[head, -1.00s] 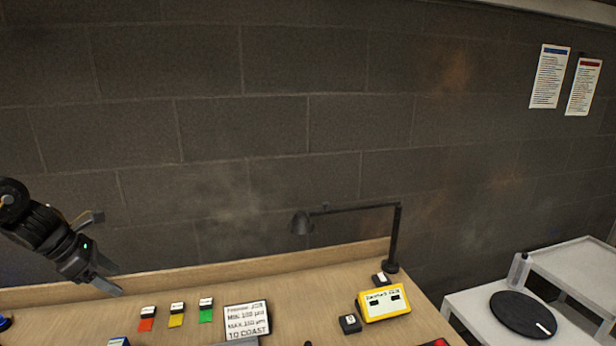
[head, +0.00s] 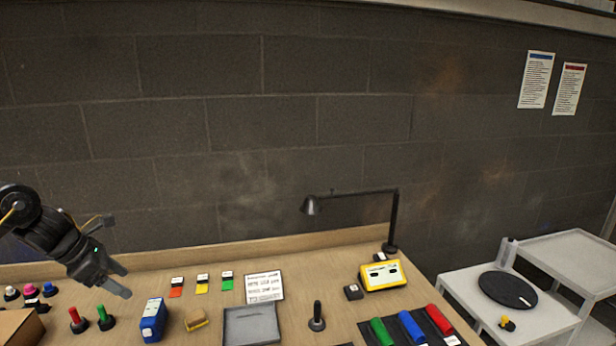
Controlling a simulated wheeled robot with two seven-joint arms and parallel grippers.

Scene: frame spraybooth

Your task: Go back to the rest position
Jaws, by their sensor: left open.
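My left gripper (head: 121,280) is at the left of the head view, above the back left part of the wooden bench (head: 310,262). Its two fingers are apart, with nothing between them. It hangs over the bench near a blue box (head: 153,320) and red and green upright pegs, apart from them. My right gripper is not in view.
On the bench are a grey tray (head: 250,326), a black upright post (head: 317,317), a yellow device (head: 382,275), a desk lamp (head: 393,222), and red, blue and green cylinders (head: 411,327). A grey cart (head: 459,283) with a black disc (head: 507,290) stands right.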

